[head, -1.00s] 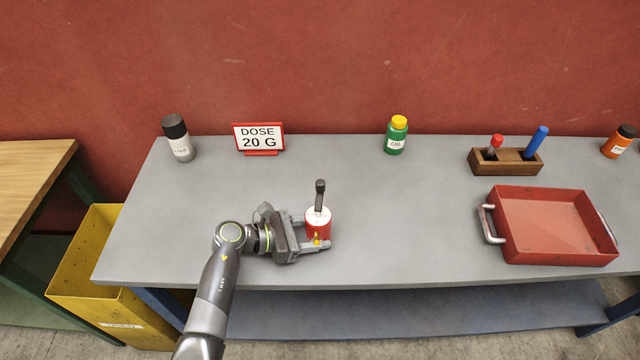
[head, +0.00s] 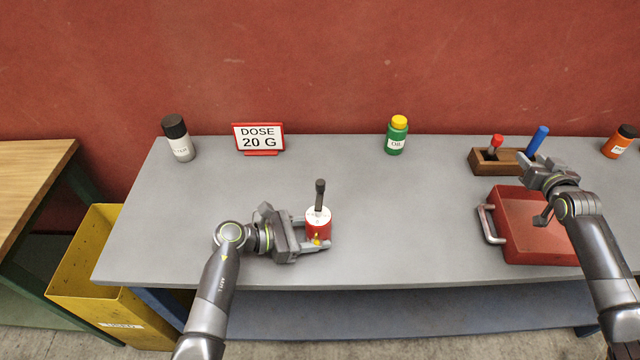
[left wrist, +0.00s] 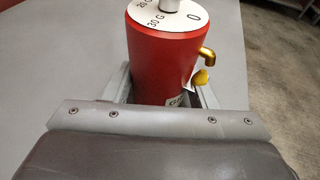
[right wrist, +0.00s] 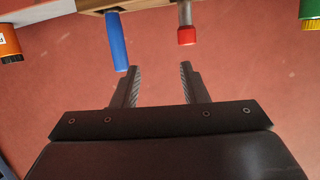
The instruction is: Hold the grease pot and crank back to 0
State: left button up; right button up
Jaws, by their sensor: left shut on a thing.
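The red grease pot (head: 319,231) stands upright near the front of the grey bench. My left gripper (head: 316,242) is shut on it. The dark crank handle (head: 320,194) rises from its white top. In the left wrist view the pot (left wrist: 163,58) sits between the fingers, and its white dial (left wrist: 172,17) shows "0" and "30 G", with another mark partly cut off. A brass spout (left wrist: 207,54) sticks out of its side. My right gripper (head: 538,170) is open and empty, far right of the pot, near the wooden tool holder. Its spread fingers (right wrist: 158,85) show in the right wrist view.
The bench between pot and tray is clear.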

jog(key=w+a+m+y, duration=0.3)
jog(key=a+m, duration=0.2)
jog(key=a, duration=1)
jog(key=m+g+y, duration=0.8)
jog(key=m+y, duration=0.7)
jog(key=m, duration=0.1)
send_near(320, 186)
jog(key=x, duration=0.7)
jog(key=f+x, duration=0.1)
jog(key=x, duration=0.2)
jog(key=shift+w, duration=0.5)
jog(key=shift+c, duration=0.3)
grip_shut()
jog(key=shift+s+d+m+t+h, duration=0.1)
jog(key=shift+d+m+t+h, duration=0.15)
jog(key=shift+m+t+h, duration=0.6)
jog(key=shift+s+d+m+t+h, duration=0.1)
jog(key=shift+d+m+t+h, duration=0.35)
jog(key=shift+t, duration=0.7)
jog(key=shift+s+d+m+t+h, duration=0.1)
jog(key=shift+m+t+h, duration=0.4)
jog(key=shift+m+t, duration=0.4)
